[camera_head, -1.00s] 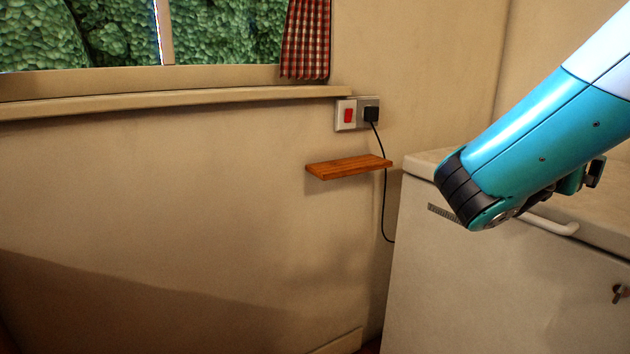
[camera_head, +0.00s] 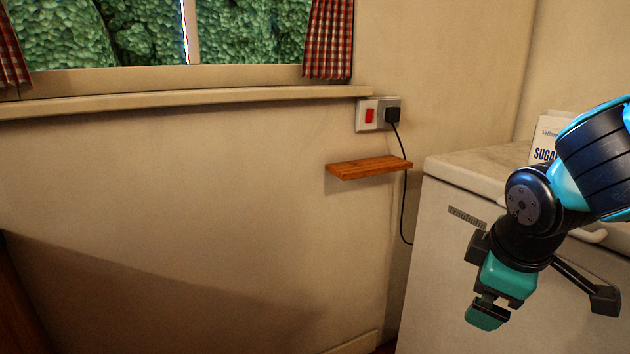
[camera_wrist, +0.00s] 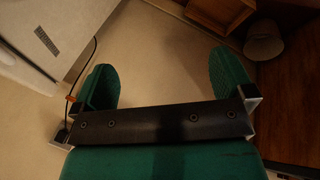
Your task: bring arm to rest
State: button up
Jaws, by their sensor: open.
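My gripper (camera_head: 487,312) hangs low at the right of the head view, in front of the white chest appliance (camera_head: 440,270). Its teal end points downward. In the wrist view my gripper (camera_wrist: 164,80) shows two green fingers spread wide apart. Nothing is between them. My arm comes in from the right edge and bends down at a black joint.
A small wooden wall shelf (camera_head: 368,167) is left of the appliance, below a socket (camera_head: 378,115) with a plugged-in black cable. A sugar box (camera_head: 545,140) stands on the appliance, partly hidden by my arm. The wrist view shows a brown wooden surface (camera_wrist: 292,105) at right.

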jog(key=s+a+r+m+g+y+p, duration=0.1)
jog(key=s+a+r+m+g+y, duration=0.15)
jog(key=s+a, duration=0.4)
jog(key=s+a+r+m+g+y+p, duration=0.1)
jog(key=s+a+r+g+y, duration=0.15)
jog(key=s+a, duration=0.35)
notch_tip(320, 180, up, 19)
jog(key=p, duration=1.9)
jog(key=shift+s+d+f+t, duration=0.2)
jog(key=shift+s+d+t, duration=0.1)
jog(key=shift+s+d, duration=0.1)
